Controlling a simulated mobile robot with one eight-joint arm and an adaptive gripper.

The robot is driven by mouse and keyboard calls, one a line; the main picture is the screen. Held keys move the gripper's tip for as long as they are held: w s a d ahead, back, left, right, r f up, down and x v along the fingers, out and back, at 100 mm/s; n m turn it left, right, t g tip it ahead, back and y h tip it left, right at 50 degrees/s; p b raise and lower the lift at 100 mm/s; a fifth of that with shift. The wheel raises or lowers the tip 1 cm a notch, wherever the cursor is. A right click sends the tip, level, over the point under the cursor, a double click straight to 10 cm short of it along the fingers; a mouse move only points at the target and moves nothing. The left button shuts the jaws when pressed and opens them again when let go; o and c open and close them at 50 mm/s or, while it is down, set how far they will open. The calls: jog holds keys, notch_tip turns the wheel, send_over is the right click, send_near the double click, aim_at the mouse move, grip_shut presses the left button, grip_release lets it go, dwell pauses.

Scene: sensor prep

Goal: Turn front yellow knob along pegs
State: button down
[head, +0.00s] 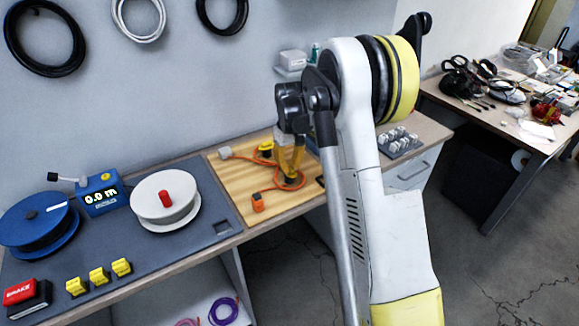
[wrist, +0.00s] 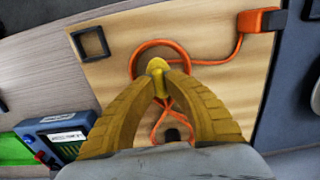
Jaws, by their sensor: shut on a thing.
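My gripper (head: 291,175) points down over the wooden board (head: 228,181) in the head view. In the wrist view its two yellow fingers (wrist: 158,80) meet around the front yellow knob (wrist: 156,65). An orange cable (wrist: 188,60) loops around this knob and runs to an orange connector (wrist: 262,20). A second yellow knob (head: 265,147) stands farther back in the head view. A dark peg (wrist: 173,134) shows between the fingers in the wrist view, with cable beside it. The fingers hide most of the held knob, and its turn angle cannot be told.
An orange block (head: 257,202) lies near the board's front edge. A grey-white plug (head: 225,153) is at its back left. A white reel (head: 165,198) and blue reel (head: 38,220) stand left. A grey tray (head: 400,142) with several white parts stands right.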

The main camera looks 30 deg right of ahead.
aim_at(290, 167)
dwell(0.4)
jog(key=c, duration=1.4)
grip_release()
notch_tip(290, 167, up, 12)
